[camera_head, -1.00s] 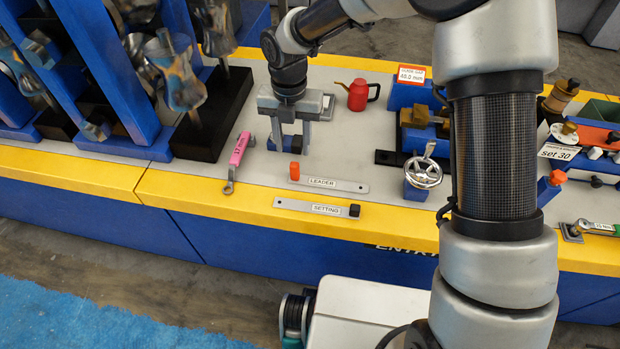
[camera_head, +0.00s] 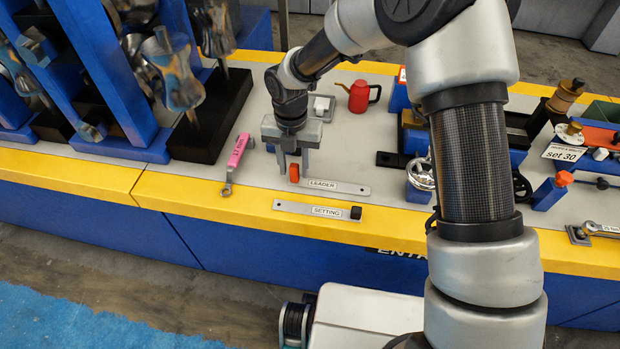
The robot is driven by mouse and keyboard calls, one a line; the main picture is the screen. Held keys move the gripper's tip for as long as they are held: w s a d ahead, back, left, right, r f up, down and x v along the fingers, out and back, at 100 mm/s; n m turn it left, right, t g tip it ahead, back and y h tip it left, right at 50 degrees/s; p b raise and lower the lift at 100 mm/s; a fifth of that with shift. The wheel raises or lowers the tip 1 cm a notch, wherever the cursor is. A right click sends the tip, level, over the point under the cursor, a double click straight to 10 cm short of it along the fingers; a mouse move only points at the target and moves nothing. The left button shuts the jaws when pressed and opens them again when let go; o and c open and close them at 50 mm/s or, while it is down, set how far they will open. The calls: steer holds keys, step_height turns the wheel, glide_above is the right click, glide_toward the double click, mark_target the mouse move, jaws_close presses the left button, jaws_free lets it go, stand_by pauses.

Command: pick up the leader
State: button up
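The leader (camera_head: 352,189) is a flat grey bar labelled "LEADER" lying on the table top, with an orange-red block (camera_head: 294,173) standing at its left end. My gripper (camera_head: 293,172) points down at that block. Its two fingers show apart, one to the left and one to the right of the block. The block shows in full between them, so I cannot tell whether the fingers are around it or just behind it. I see no contact. The leader lies flat.
A similar bar labelled "SETTING" (camera_head: 290,206) with a black block lies in front, on the yellow edge. A pink-handled wrench (camera_head: 238,152) lies to the left. A red can (camera_head: 359,96) stands behind. A handwheel (camera_head: 420,174) stands to the right.

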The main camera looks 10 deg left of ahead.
jaws_close()
step_height(320, 180, up, 10)
steer(key=shift+r+p, duration=0.1)
steer(key=shift+p, duration=1.15)
steer(key=c, duration=0.7)
jaws_free()
jaws_close()
